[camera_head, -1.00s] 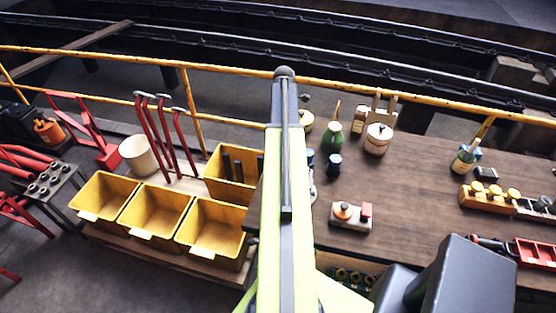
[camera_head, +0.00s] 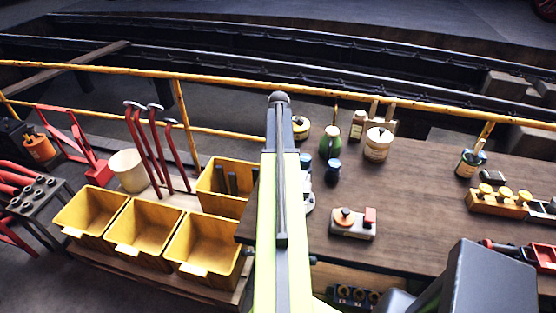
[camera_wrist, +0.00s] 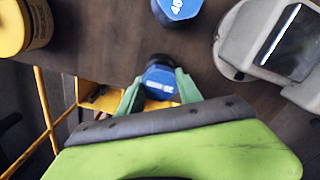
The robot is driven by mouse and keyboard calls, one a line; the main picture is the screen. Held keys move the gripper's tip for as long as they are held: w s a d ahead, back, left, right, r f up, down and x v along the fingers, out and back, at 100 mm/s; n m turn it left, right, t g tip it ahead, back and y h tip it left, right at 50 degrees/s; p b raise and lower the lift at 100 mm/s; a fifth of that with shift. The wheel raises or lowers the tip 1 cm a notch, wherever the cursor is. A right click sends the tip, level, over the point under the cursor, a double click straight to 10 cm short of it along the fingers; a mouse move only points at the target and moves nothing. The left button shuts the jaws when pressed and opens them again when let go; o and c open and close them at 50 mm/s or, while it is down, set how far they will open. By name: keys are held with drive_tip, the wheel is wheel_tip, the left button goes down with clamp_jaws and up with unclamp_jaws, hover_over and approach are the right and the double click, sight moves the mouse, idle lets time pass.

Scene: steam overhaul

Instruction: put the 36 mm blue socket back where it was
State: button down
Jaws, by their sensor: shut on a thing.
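My gripper (camera_wrist: 155,88) shows in the wrist view with its green fingers shut on a blue socket (camera_wrist: 158,76). The print on this socket is too small to read surely. It is held near the table's edge, beside a yellow bin (camera_wrist: 100,96). A second blue socket (camera_wrist: 178,8), marked 46, stands apart on the table; it also shows in the head view (camera_head: 305,160), right of my arm. A third dark blue socket (camera_head: 333,168) stands farther right. In the head view my arm hides the gripper and the held socket.
A grey device (camera_wrist: 270,45) with a dark screen lies right of the held socket. A yellow tin (camera_wrist: 28,24) stands at upper left. A green bottle (camera_head: 330,141) and a cream pot (camera_head: 377,145) stand on the wooden table (camera_head: 420,200). Yellow bins (camera_head: 145,226) and a yellow railing (camera_head: 225,80) flank it.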

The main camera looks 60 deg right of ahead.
drive_tip(key=shift+r, duration=0.1)
drive_tip(key=shift+f, duration=0.2)
drive_tip(key=c, duration=0.8)
unclamp_jaws()
drive_tip(key=shift+r, duration=0.1)
wheel_tip(320, 180, up, 12)
drive_tip(key=p, duration=1.2)
drive_tip(key=shift+r, duration=0.1)
